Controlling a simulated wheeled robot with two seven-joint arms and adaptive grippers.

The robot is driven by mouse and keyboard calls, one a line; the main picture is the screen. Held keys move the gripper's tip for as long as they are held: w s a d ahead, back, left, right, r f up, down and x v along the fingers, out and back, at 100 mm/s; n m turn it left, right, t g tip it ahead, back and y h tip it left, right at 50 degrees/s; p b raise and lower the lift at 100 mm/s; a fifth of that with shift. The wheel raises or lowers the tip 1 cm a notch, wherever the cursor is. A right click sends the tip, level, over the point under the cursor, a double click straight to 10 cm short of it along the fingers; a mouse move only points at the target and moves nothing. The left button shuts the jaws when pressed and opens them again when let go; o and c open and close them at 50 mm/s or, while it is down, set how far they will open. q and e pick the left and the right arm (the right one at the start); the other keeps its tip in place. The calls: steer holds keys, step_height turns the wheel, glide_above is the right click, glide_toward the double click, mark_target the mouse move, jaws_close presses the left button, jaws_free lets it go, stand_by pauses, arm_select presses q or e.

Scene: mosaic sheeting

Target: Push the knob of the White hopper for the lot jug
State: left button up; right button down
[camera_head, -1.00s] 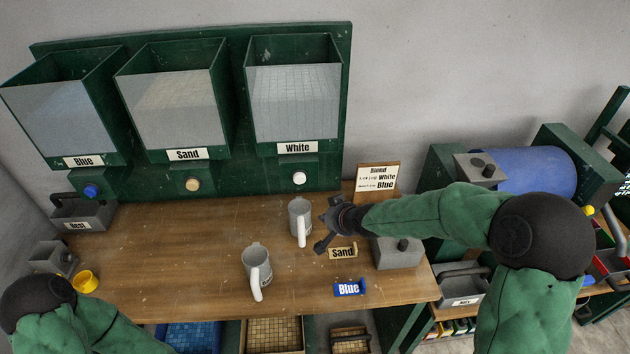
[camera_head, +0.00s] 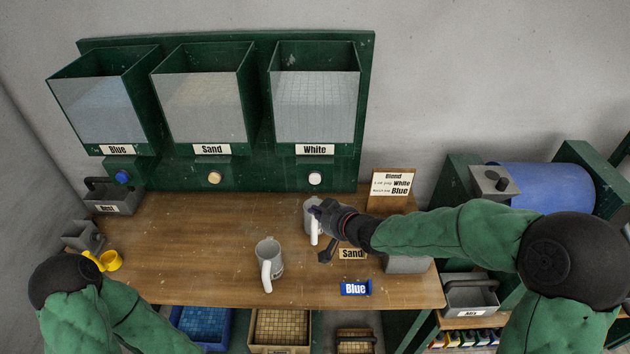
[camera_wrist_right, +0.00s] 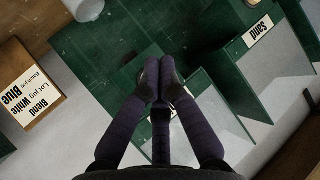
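The White hopper (camera_head: 315,110) is the rightmost of three on the green board, with a pale round knob (camera_head: 314,179) below its label. A grey jug (camera_head: 308,215) with a white handle stands on the table beneath it, partly hidden by my right gripper (camera_head: 319,211). A second such jug (camera_head: 269,258) stands nearer the front. I cannot read which is the lot jug. In the right wrist view my right gripper (camera_wrist_right: 158,72) has its fingertips together, empty, in front of the green board; the White knob is not visible there. My left gripper is out of view.
The Sand hopper (camera_head: 205,95) and Blue hopper (camera_head: 103,110) hang to the left. A blend sign (camera_head: 393,186) stands at the back right. Sand (camera_head: 352,254) and Blue (camera_head: 355,288) plates lie on the table. The table's left middle (camera_head: 190,235) is clear.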

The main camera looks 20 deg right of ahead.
mark_target(313, 182)
steer(key=w+d+p, duration=0.2)
steer(key=w+p, duration=0.1)
steer(key=w, duration=0.5)
steer(key=shift+d, duration=0.15)
steer(key=shift+p, duration=0.35)
stand_by(1.0)
steer(key=shift+w+d, duration=0.15)
steer(key=shift+w, duration=0.2)
steer(key=shift+w+d+p, duration=0.25)
steer(key=shift+w+p, duration=0.55)
steer(key=shift+w, duration=0.1)
stand_by(1.2)
steer(key=shift+s, duration=0.1)
steer(key=shift+s+a+b, duration=0.2)
steer(key=shift+s+b, duration=0.15)
steer(key=shift+s, duration=0.25)
steer(key=shift+s+a+b, duration=0.2)
steer(key=shift+s+b, duration=0.1)
steer(key=shift+s, duration=0.3)
steer(key=shift+s, duration=0.1)
